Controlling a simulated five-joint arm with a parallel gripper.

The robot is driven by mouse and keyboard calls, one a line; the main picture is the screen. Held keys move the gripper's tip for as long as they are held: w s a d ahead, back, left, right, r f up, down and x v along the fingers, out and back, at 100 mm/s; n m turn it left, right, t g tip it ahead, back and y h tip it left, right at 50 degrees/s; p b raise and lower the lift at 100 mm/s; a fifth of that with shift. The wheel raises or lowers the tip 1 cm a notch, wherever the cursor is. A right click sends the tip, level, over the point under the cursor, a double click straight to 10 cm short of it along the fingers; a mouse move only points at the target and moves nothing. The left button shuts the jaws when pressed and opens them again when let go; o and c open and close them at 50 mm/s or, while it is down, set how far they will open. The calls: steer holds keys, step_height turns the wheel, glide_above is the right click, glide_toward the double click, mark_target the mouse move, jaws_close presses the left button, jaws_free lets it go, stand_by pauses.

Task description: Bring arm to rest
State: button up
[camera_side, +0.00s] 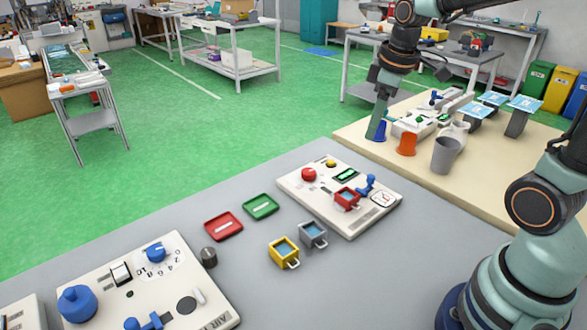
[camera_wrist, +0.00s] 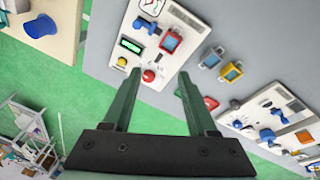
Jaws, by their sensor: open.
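My gripper (camera_side: 376,124) hangs at upper right in the side view, fingers down. In the wrist view its two green fingers (camera_wrist: 160,78) are spread with nothing between them, so it is open and empty. In the side view its tips overlap a blue cup (camera_side: 380,134). In the wrist view the blue cup (camera_wrist: 40,26) stands apart from the fingers at upper left.
A control panel (camera_side: 305,185) bears a red mug (camera_side: 347,199). Yellow (camera_side: 283,251) and grey (camera_side: 313,234) mugs stand on the grey table (camera_side: 345,285). Orange (camera_side: 407,144) and grey (camera_side: 445,155) cups stand on the beige table. Red (camera_side: 223,226) and green (camera_side: 261,206) trays lie between panels.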

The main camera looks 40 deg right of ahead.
steer(key=s+a+r+m+t, duration=0.1)
steer(key=s+a+m+t, duration=0.2)
steer(key=s+a+m, duration=0.2)
steer(key=s+a, duration=0.2)
steer(key=shift+a+r+y, duration=0.3)
steer(key=shift+a+r, duration=0.05)
steer(key=shift+r, duration=0.05)
